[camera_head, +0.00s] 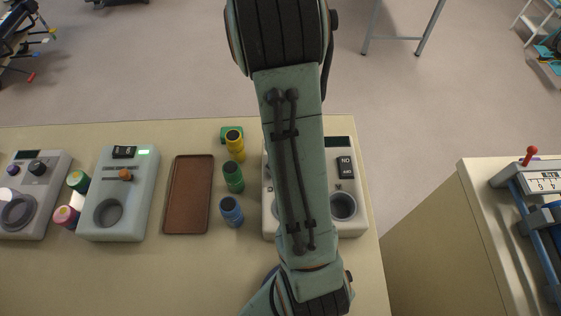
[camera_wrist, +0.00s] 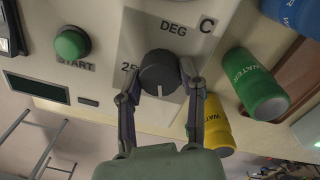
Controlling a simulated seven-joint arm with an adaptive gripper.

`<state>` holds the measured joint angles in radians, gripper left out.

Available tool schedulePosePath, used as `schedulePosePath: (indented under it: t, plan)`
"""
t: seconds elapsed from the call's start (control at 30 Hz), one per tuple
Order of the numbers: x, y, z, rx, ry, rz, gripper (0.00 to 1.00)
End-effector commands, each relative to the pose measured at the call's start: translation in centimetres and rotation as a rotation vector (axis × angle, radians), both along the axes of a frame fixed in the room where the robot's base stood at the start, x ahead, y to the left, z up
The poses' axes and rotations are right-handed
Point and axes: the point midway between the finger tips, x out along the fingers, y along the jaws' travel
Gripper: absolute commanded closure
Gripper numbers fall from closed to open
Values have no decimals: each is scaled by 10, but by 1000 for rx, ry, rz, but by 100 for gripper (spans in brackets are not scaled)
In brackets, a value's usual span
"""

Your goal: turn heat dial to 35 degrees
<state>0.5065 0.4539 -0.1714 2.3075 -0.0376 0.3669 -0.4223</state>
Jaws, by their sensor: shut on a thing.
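The heat dial (camera_wrist: 160,65) is a round dark knob on a pale panel, marked "DEG C", in the wrist view. A "25" shows beside it at left, partly covered by a finger. A white pointer line on the knob points down in the picture, toward my wrist. My gripper (camera_wrist: 162,77) is shut on the knob, one finger on each side. In the head view the pale unit (camera_head: 357,222) at the right end of the table is partly covered by my arm. The dial and my fingertips are hidden there.
A green START button (camera_wrist: 72,43) and a dark display (camera_wrist: 37,87) lie left of the dial. Yellow (camera_head: 235,144), green (camera_head: 233,177) and blue (camera_head: 231,211) bottles stand beside the unit. A brown tray (camera_head: 167,209) and another pale unit (camera_head: 138,218) are further left.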

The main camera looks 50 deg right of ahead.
Motion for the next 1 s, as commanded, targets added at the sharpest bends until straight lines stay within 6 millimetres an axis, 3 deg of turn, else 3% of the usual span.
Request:
schedulePosePath:
  t: [0.57, 0.6, 0.63, 0.67, 1.0]
  plan:
    - [0, 0, -1, 0, -1, 30, 97]
    - [0, 0, -1, 1, -1, 30, 48]
    - [0, 0, -1, 1, -1, 30, 39]
    - [0, 0, -1, 1, 0, 29, 34]
    - [1, 0, 3, -1, -1, 28, 34]
